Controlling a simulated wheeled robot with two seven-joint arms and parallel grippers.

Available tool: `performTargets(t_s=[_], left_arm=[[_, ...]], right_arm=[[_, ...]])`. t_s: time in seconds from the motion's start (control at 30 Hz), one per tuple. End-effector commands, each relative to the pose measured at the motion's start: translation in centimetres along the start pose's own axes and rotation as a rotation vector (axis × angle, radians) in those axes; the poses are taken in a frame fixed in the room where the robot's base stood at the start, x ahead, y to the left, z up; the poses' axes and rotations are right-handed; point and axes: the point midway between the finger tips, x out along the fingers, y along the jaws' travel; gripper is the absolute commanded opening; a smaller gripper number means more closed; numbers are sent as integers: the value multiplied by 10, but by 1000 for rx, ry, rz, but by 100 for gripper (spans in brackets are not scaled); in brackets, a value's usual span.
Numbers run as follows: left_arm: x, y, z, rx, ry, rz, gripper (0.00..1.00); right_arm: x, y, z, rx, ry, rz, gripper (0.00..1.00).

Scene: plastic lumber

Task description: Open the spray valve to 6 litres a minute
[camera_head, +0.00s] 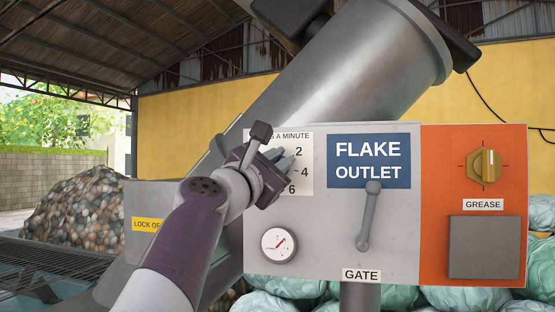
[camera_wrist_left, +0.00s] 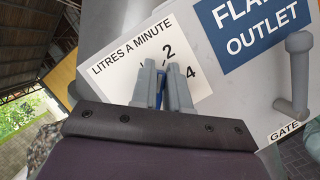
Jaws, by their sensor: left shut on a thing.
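My left gripper (camera_head: 284,160) is in front of the white scale plate (camera_head: 303,181) at the upper left of the grey panel. The plate reads "LITRES A MINUTE" in the left wrist view (camera_wrist_left: 112,66), with 2, 4 and 6 going down its right side in the head view. The gripper's fingers (camera_wrist_left: 164,85) are shut on a narrow blue piece (camera_wrist_left: 160,90), seemingly the spray valve's handle. My fingers hide most of it, so I cannot tell which mark it points to. My right gripper is not in view.
A grey gate lever (camera_head: 369,216) hangs below the blue "FLAKE OUTLET" sign (camera_head: 368,161). A round gauge (camera_head: 279,245) sits low on the panel. An orange box (camera_head: 472,136) with a yellow knob (camera_head: 485,165) adjoins it. A large metal tube (camera_head: 350,75) slants behind.

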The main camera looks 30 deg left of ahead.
Motion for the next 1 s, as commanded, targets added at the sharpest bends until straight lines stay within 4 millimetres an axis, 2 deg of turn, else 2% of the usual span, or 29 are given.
performTargets(t_s=[0.07,0.47,1.0], left_arm=[[3,-4,-8,61,13,-37,0],[2,-8,-8,412,10,-185,0],[0,-10,-8,886,6,-378,0]], right_arm=[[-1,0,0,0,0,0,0],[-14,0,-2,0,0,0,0],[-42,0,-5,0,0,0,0]])
